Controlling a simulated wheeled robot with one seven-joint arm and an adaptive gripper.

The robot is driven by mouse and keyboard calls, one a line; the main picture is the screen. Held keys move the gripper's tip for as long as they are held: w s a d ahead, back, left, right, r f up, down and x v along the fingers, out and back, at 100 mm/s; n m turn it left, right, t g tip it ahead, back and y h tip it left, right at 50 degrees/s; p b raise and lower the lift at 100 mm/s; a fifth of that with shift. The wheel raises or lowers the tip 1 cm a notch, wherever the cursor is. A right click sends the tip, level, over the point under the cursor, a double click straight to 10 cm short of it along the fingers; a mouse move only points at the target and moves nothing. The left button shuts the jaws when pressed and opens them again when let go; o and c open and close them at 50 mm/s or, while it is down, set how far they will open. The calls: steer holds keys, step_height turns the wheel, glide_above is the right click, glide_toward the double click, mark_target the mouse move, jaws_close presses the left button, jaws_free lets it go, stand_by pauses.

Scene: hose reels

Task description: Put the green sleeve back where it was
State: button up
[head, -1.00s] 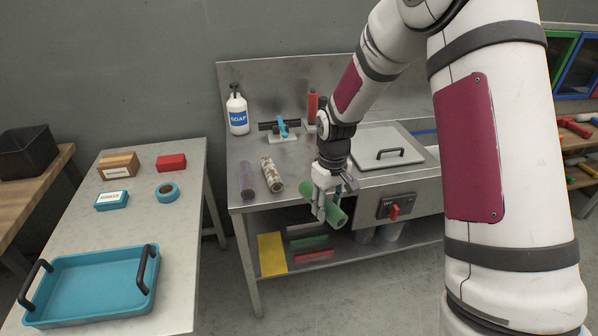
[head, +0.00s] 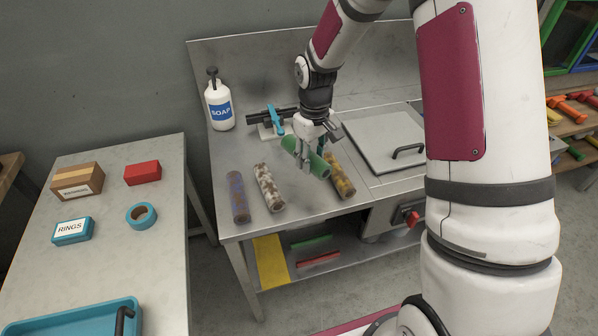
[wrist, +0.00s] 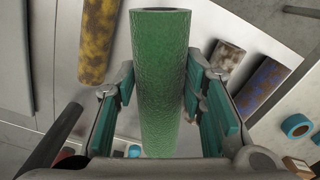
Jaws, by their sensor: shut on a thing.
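The green sleeve (head: 320,167) is a hollow tube, held tilted over the steel bench top (head: 305,203). My gripper (head: 308,158) is shut on it, and its teal pads press both sides in the wrist view (wrist: 158,88). The sleeve (wrist: 160,50) fills the middle of that view. A yellow-brown sleeve (head: 343,180) lies just to its right on the bench. A white-brown sleeve (head: 268,187) and a blue-rust sleeve (head: 237,197) lie to its left. The sleeve appears raised above the bench, with a gap between the white-brown and yellow-brown sleeves below it.
A soap bottle (head: 219,106) and a teal-and-black fixture (head: 276,121) stand behind. A steel lid (head: 375,140) with a black handle is at right. The left table holds a rings box (head: 73,231), tape (head: 141,215), a red block (head: 142,173) and a tray (head: 75,322).

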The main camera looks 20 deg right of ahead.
glide_above(309, 191)
step_height(309, 191, down, 6)
steer(key=shift+d+r+p, duration=0.1)
steer(key=shift+r+p, duration=0.1)
steer(key=shift+p, duration=0.15)
steer(key=shift+f, duration=2.2)
steer(key=shift+f, duration=0.1)
steer(key=o, duration=1.1)
steer(key=shift+o, duration=0.2)
